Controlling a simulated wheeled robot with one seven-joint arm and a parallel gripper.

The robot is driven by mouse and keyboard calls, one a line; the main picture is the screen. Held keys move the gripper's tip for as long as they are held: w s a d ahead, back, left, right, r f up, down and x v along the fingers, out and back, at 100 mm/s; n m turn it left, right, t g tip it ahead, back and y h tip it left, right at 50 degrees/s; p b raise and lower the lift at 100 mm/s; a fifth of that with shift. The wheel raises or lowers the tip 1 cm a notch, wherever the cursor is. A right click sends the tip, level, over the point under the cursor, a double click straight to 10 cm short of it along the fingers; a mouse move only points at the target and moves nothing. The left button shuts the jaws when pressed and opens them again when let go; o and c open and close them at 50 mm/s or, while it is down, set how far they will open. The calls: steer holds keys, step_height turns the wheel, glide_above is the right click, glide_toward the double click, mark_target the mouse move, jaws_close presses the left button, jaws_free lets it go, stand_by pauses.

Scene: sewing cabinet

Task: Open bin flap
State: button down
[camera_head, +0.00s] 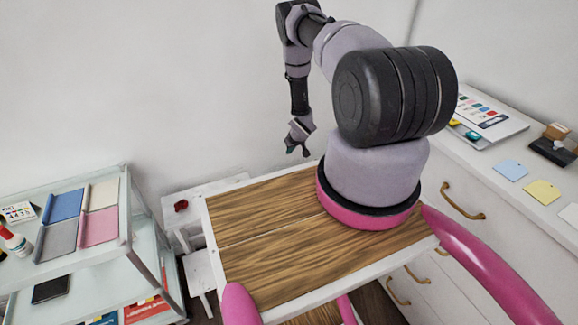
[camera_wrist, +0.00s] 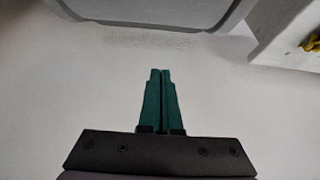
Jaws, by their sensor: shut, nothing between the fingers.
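My gripper (camera_head: 297,150) hangs at the end of my bent arm in front of the pale back wall, with its fingers pointing down. In the wrist view its two green fingers (camera_wrist: 161,98) are together, with nothing between them. A pale grey panel with rounded corners and a raised rim (camera_wrist: 150,12) lies ahead of the fingertips at the top of the wrist view, apart from them. I cannot tell whether it is the bin flap. No bin can be made out in the head view.
A white cabinet (camera_head: 505,235) with brass handles stands at the right, carrying a laptop (camera_head: 487,118) and coloured notes (camera_head: 541,191). A shelf rack (camera_head: 100,259) with folded cloths stands at the left. A low white stand (camera_head: 201,187) with a small red object is beside it.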

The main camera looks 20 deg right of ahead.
steer(key=x, duration=0.7)
steer(key=shift+f, duration=0.15)
steer(key=f, duration=0.1)
steer(key=s+f, duration=0.1)
steer(key=shift+s+f, duration=0.3)
steer(key=shift+s, duration=0.05)
steer(key=shift+s+f, duration=0.3)
steer(key=shift+s, duration=0.05)
